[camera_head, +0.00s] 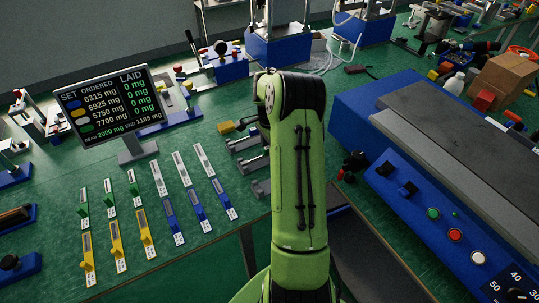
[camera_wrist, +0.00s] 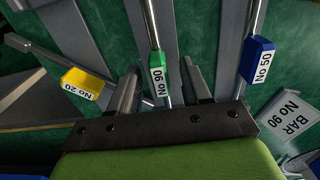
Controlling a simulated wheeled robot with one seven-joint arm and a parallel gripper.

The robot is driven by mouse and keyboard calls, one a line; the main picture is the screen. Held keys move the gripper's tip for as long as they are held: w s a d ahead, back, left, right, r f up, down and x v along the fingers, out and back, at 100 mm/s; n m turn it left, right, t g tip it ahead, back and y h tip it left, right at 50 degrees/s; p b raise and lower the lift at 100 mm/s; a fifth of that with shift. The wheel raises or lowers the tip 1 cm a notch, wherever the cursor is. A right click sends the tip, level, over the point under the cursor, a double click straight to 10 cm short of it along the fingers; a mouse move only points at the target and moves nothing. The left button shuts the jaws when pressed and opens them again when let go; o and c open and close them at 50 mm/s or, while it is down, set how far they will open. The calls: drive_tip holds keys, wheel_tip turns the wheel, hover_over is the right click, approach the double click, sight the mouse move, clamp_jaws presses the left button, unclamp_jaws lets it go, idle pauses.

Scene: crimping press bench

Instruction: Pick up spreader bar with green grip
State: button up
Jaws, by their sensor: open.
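In the wrist view the spreader bar's green grip (camera_wrist: 158,74) has a white label that looks like "No 90". Its thin metal rod runs up and away from the grip. My gripper (camera_wrist: 158,68) is open, with one finger on each side of the green grip in this view. A gap shows on both sides, and I cannot tell how deep the grip sits between the fingers. In the head view my arm hides the gripper and the green grip.
A yellow-grip bar (camera_wrist: 84,83) lies left of my gripper and a blue-grip bar (camera_wrist: 257,62) right of it. A "BAR No 90" placard (camera_wrist: 291,113) lies at right. In the head view, a display (camera_head: 112,106) stands left, and a blue machine (camera_head: 420,170) stands right.

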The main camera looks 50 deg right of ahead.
drive_tip(key=shift+f, duration=0.45)
drive_tip(key=shift+r, duration=0.15)
drive_tip(key=shift+c, duration=0.5)
clamp_jaws()
